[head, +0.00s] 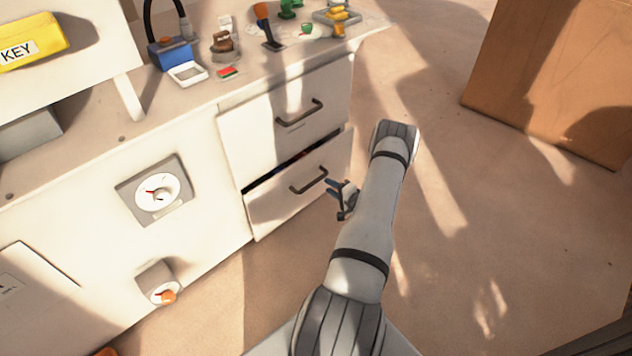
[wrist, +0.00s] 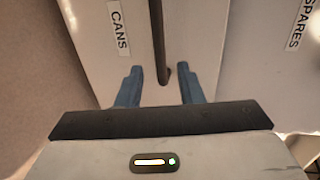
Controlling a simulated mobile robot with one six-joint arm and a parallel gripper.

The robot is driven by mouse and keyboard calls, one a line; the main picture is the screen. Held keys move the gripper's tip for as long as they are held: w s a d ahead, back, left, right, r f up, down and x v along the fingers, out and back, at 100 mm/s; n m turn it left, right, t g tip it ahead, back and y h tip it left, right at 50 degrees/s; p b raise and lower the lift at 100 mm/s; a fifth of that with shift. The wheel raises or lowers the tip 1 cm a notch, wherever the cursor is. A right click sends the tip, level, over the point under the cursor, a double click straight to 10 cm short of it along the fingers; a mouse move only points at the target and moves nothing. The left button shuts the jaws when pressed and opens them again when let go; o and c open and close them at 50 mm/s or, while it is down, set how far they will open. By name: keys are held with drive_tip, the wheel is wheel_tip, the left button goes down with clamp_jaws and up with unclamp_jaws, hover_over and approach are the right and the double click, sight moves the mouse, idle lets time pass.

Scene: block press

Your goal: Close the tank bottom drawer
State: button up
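The bottom drawer (head: 275,205) of the white cabinet stands slightly out, with a dark gap along its top edge. Its dark bar handle (head: 309,180) is on its front. In the wrist view the drawer front (wrist: 195,30) carries a CANS label, and the handle (wrist: 158,45) runs down between my fingers. My gripper (head: 334,187) is open, close in front of the handle at its right end. In the wrist view the two blue fingertips of my gripper (wrist: 161,72) lie on either side of the handle, apart from it. Whether they touch the drawer front I cannot tell.
The upper drawer (head: 255,130) looks shut; a panel labelled SPARES (wrist: 275,45) is beside the drawer front in the wrist view. Small items, including a blue box (head: 170,54), stand on the worktop. A brown box (head: 560,70) is at the back right. The floor right of my arm is clear.

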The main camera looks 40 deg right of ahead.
sight(319, 180)
drive_tip(key=b+x, duration=0.2)
drive_tip(key=x, duration=0.5)
drive_tip(key=shift+w, duration=0.25)
drive_tip(key=shift+c, duration=0.4)
drive_tip(key=shift+f, duration=0.1)
clamp_jaws()
